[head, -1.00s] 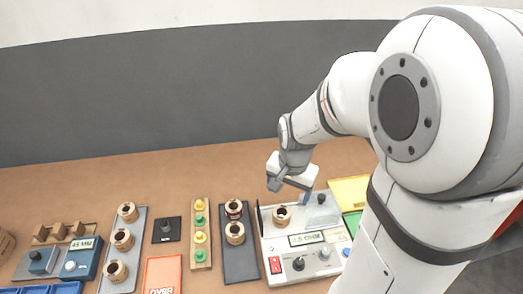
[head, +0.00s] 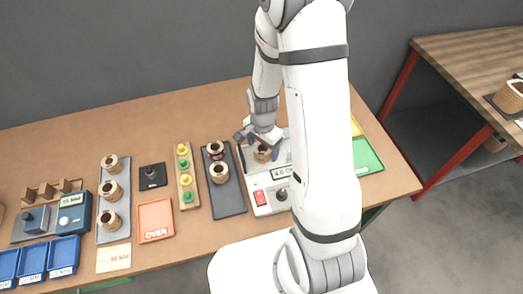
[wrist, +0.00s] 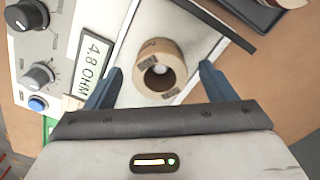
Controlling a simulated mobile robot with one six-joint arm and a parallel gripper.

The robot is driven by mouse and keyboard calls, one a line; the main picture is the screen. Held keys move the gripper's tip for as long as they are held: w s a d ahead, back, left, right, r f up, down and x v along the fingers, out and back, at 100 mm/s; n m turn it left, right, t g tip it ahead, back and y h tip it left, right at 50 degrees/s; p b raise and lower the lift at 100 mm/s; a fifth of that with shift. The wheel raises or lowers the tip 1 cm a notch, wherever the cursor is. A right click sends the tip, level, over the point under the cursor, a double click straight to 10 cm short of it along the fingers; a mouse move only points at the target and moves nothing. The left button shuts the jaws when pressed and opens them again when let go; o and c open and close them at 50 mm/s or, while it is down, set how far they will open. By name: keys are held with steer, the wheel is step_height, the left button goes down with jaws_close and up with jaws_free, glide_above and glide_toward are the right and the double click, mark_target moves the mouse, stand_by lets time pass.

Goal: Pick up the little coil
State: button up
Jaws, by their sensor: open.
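A small tan coil (wrist: 152,48) with a dark-rimmed hole stands on the pale plate of the white ohm meter (wrist: 124,46) in the wrist view. In the head view the coil (head: 262,154) shows partly below my gripper (head: 261,139). My gripper (wrist: 161,70) is open, its two blue fingers on either side of the coil, with a visible gap on both sides. In the wrist view the meter's display reads 4.8 OHM. My arm hides the meter's right part in the head view.
A dark tray (head: 228,196) with two coils lies left of the meter. Further left are a board of yellow and green pegs (head: 187,180), an orange OVER tray (head: 155,221), a grey tray (head: 107,235) with three coils, and blue bins (head: 64,257). A green tray (head: 368,158) is right.

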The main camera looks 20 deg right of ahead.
steer(key=shift+f, duration=1.05)
steer(key=shift+c, duration=0.3)
steer(key=c, duration=1.2)
steer(key=shift+o, duration=0.2)
steer(key=shift+r, duration=0.15)
